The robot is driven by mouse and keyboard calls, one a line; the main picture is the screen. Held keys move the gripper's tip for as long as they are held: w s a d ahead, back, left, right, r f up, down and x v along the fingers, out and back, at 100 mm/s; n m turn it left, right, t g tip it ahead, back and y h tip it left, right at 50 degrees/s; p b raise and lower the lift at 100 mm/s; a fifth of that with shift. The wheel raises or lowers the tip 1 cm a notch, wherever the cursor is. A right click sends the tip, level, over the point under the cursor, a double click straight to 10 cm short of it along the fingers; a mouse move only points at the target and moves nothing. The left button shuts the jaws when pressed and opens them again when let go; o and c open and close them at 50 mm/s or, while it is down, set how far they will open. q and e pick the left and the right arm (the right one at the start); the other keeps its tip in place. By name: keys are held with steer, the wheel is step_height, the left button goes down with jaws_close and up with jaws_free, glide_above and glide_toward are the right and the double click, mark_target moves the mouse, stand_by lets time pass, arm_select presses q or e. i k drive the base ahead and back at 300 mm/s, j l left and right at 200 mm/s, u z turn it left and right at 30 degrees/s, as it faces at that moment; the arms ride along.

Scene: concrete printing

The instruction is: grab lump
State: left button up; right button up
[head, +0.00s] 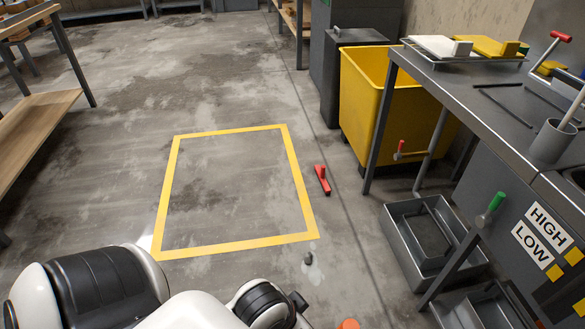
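A small dark grey lump (308,259) lies on a pale wet-looking patch of the concrete floor, just outside the lower right corner of the yellow floor square. My white and black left arm comes in along the bottom left. A small dark part at its end, which seems to be my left gripper (298,302), is just below the lump in the picture and apart from it. Its fingers are not clear enough to show whether they are open or shut. My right gripper is not in view.
A red-handled tool (322,179) lies by the yellow square (300,190). A yellow bin (372,105) stands behind the metal bench (470,85) at right. Grey trays (418,245) sit low beside the bench. An orange thing (349,324) shows at the bottom edge. The square's inside is clear.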

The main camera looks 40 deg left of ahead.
mark_target(308, 256)
steer(key=u, duration=1.15)
